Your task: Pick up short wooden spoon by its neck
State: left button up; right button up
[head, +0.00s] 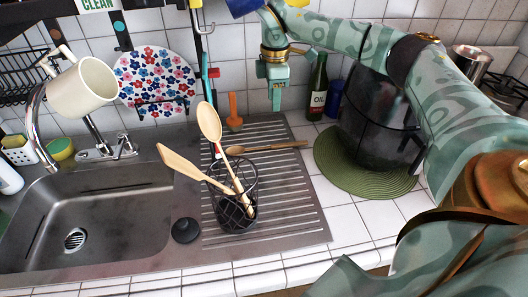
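A short wooden spoon (280,146) lies on the ribbed steel drainboard, behind the black wire utensil holder, its bowl end to the left and its handle to the right. A longer wooden spoon (209,122) and a wooden spatula (181,162) stand tilted in the holder (234,218). My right gripper (276,107) points down above and behind the short spoon, apart from it, in front of the tiled wall. Its fingers are small and seen at an angle, so their opening is unclear. My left gripper is out of view.
A dark pot (377,125) stands on a green round mat (350,174) at the right, near an oil bottle (317,88). The steel sink (100,215) is at the left.

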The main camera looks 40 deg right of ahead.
jog(key=b, duration=0.3)
send_over(273, 145)
jog(key=f, duration=1.1)
jog(key=shift+s+a+f, duration=0.1)
jog(key=shift+a, duration=0.1)
jog(key=f, duration=0.1)
jog(key=f+b, duration=0.1)
jog(key=f, duration=0.3)
jog(key=shift+d, duration=0.25)
jog(key=shift+c, duration=0.3)
grip_shut()
